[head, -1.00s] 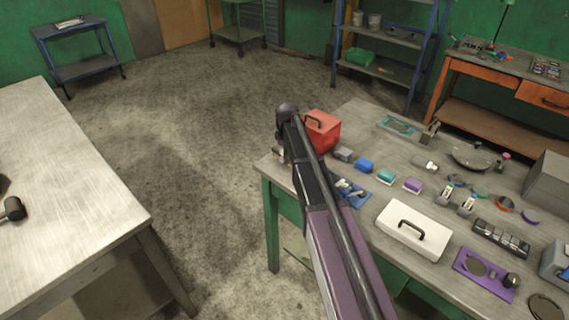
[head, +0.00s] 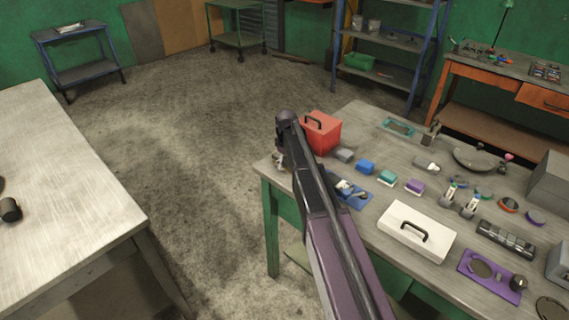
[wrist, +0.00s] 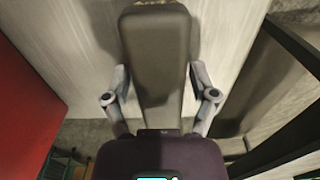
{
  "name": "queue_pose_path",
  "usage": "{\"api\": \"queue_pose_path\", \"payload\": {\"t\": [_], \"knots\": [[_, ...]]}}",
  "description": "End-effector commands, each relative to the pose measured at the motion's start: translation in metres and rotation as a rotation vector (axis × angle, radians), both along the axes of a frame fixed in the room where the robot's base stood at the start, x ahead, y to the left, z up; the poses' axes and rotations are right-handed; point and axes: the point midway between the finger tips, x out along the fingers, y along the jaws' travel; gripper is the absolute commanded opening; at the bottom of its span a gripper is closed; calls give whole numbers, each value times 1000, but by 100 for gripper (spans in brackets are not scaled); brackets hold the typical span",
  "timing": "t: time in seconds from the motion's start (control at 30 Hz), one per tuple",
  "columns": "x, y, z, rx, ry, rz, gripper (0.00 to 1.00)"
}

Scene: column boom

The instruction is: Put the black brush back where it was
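A dark grey-black slab-like thing (wrist: 160,65), which I take to be the black brush, runs up the middle of the wrist view. My gripper's finger links (wrist: 162,95) stand on both sides of it and close in on it; their tips are hidden behind it. In the head view my gripper (head: 279,160) is at the left far corner of the right workbench (head: 345,225), left of the red toolbox (head: 322,132). It is partly hidden by my arm, and the brush cannot be made out there.
The red toolbox also fills the left side of the wrist view (wrist: 35,95). A grey block (head: 345,155), a blue block (head: 365,167), a blue tray (head: 357,196) and a white case (head: 415,232) lie right of my arm.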

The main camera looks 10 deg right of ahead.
Motion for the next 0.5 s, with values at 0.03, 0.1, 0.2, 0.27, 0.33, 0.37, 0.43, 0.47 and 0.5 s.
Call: {"api": "queue_pose_path", "payload": {"t": [0.03,0.1,0.2,0.27,0.33,0.37,0.43,0.47,0.5], "knots": [[0,0,0,0,0,0,87],[0,0,0,0,0,0,87],[0,0,0,0,0,0,87],[0,0,0,0,0,0,87],[0,0,0,0,0,0,87],[0,0,0,0,0,0,87],[0,0,1,0,0,0,87],[0,0,1,0,0,0,87],[0,0,2,0,0,0,87]]}}
